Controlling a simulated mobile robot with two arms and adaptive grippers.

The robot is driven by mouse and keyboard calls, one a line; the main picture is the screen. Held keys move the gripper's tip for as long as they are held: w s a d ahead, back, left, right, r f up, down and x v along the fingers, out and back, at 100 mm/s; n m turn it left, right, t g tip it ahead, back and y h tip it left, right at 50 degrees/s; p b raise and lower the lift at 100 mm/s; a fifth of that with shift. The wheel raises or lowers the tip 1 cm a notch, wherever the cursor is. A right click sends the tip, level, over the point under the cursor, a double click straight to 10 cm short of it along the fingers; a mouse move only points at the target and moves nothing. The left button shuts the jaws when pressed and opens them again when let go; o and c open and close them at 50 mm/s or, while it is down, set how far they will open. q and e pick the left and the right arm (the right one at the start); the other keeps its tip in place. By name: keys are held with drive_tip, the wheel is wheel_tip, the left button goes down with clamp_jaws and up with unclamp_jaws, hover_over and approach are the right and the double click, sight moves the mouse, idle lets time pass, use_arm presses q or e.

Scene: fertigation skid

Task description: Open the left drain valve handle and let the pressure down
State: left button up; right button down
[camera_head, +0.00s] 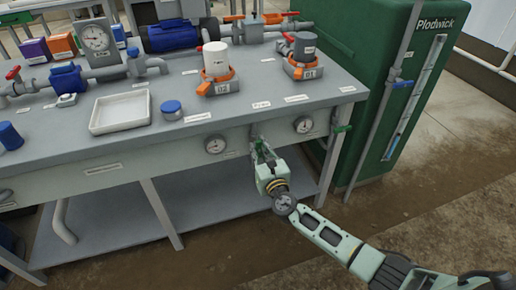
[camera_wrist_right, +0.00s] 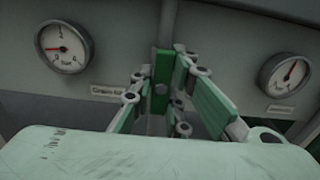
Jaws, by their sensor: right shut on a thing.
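The left drain valve's green handle (camera_wrist_right: 161,92) sits on the bench's front panel between two gauges. It looks upright in the right wrist view. My right gripper (camera_wrist_right: 168,100) is shut on this handle, with a green-padded finger on each side. In the head view my right gripper (camera_head: 261,152) reaches the panel from the lower right and hides most of the valve. The left pressure gauge (camera_head: 215,144) is beside it; in the wrist view its red needle (camera_wrist_right: 60,49) points left. My left gripper is not in view.
Another gauge (camera_head: 304,125) and a second green valve handle (camera_head: 343,128) are to the right. A tall green tank (camera_head: 385,80) stands beyond the bench's right end. The floor in front is clear.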

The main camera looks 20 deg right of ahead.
drive_tip(key=shift+d+f, duration=0.15)
drive_tip(key=shift+f, duration=0.1)
drive_tip(key=c, duration=1.8)
unclamp_jaws()
drive_tip(key=shift+s+r, duration=0.1)
drive_tip(key=shift+o, duration=0.4)
drive_tip(key=shift+r, duration=0.1)
drive_tip(key=s, duration=1.2)
drive_tip(key=shift+d, duration=0.15)
